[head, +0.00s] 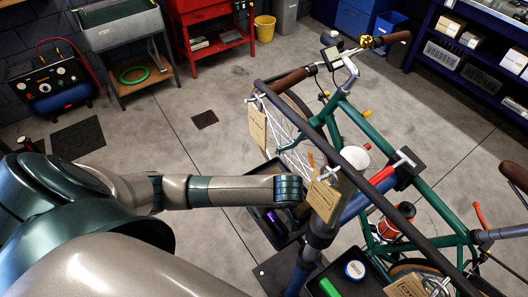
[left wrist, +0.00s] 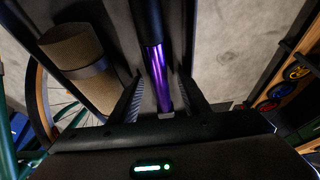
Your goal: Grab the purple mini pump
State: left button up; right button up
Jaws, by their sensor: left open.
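The purple mini pump (head: 272,217) lies in a black tray (head: 262,170) under the bike stand, partly covered by my left arm in the head view. In the left wrist view the pump (left wrist: 157,75) shows as a shiny purple barrel with a black end, running between the fingers. My left gripper (left wrist: 160,85) is open, with one finger on each side of the barrel. I cannot tell whether either finger touches it. In the head view the fingers are hidden below my wrist. My right gripper is not in view.
A tan roll with a dark strap (left wrist: 78,65) lies close beside the left finger. The green bike frame (head: 360,125) and dark stand bar (head: 300,113) rise close to my arm, with cardboard tags (head: 325,197) hanging. Another tray holds a green item (head: 328,287) and a tin (head: 355,270).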

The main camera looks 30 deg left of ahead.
pick_arm(q)
grip_shut()
jog(key=shift+w, duration=0.1)
dwell(0.4)
